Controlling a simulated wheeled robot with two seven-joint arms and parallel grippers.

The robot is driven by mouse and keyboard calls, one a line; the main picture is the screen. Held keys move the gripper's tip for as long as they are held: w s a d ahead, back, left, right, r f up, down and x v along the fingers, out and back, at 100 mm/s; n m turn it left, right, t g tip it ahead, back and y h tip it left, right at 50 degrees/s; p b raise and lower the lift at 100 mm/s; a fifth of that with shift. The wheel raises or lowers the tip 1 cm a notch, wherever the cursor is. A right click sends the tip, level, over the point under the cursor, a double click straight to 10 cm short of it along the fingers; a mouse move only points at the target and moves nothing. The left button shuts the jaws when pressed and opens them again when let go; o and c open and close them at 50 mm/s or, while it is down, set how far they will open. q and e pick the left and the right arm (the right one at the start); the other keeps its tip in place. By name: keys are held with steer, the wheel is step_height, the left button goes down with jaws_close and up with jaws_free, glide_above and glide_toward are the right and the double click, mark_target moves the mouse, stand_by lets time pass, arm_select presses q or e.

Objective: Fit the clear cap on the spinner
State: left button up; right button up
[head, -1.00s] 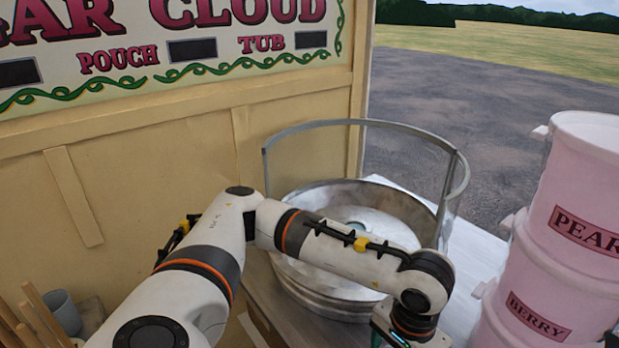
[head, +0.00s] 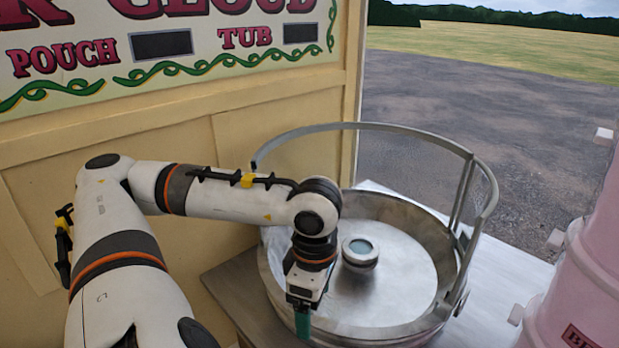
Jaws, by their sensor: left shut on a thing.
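The spinner (head: 360,254) is a short, round metal head with a dull blue-green top, upright in the middle of the wide metal pan (head: 458,290). My left gripper (head: 302,328) points down at the near left of the spinner, apart from it in the picture. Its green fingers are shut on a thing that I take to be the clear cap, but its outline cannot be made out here. The lower end of the fingers is near the bottom edge of the view. My right gripper is not in view.
A curved metal guard (head: 478,170) rises around the back and right of the pan. Pink tubs (head: 585,275) stand at the right edge. The yellow panel (head: 100,165) closes off the left. Bare counter (head: 515,268) lies between the pan and the tubs.

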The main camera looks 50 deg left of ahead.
arm_select(q)
steer(key=shift+s+a+r+n, duration=0.2)
steer(key=shift+a+r+n, duration=0.1)
steer(key=shift+n, duration=0.4)
steer(key=shift+w+a+r+p, duration=0.1)
steer(key=shift+w+p, duration=0.15)
steer(key=shift+w, duration=0.1)
steer(key=shift+w+a+r+p, duration=0.1)
steer(key=shift+w+p, duration=0.1)
steer(key=shift+w, duration=0.15)
steer(key=w+a+f+p, duration=0.1)
steer(key=w+a, duration=0.3)
steer(key=w, duration=0.3)
steer(key=w+a+f+p, duration=0.1)
steer(key=w+a, duration=0.2)
steer(key=w, duration=0.5)
steer(key=w+a+f+p, duration=0.1)
steer(key=w+a, duration=0.3)
steer(key=w, duration=0.4)
steer(key=shift+w+a+f+p, duration=0.1)
steer(key=shift+a+f+p, duration=0.1)
steer(key=shift+a+p, duration=0.1)
steer(key=shift+w+a+f+b, duration=0.1)
steer(key=shift+w+f+b, duration=0.05)
steer(key=shift+f+b, duration=0.3)
steer(key=shift+w+a+f+b, duration=0.1)
steer(key=shift+w+f+b, duration=0.05)
steer(key=shift+f+b, duration=0.65)
steer(key=shift+f, duration=0.6)
